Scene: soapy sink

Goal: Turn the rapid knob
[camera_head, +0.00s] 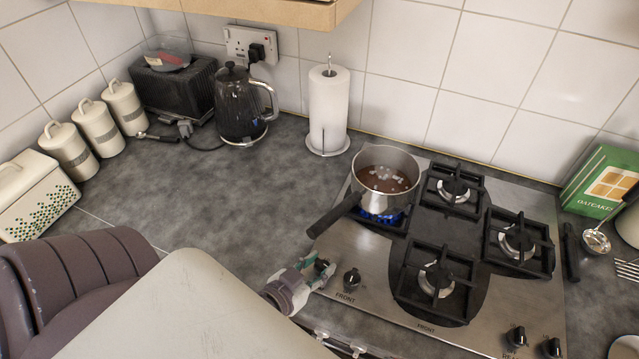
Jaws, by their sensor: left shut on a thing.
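The steel gas hob (385,300) has several black knobs along its front edge. My left gripper (318,272) reaches in from the lower left and is shut on a dark knob (324,265) at the hob's front-left corner. The fingers partly hide this knob, and I cannot read its label. Another black knob (351,277), marked FRONT, stands just right of the fingers. My right gripper is not in view.
The pan's black handle (333,215) sticks out above my gripper. A kettle (240,105), a paper towel roll (329,108) and a toaster (175,88) stand behind. The grey worktop (220,195) left of the hob is clear.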

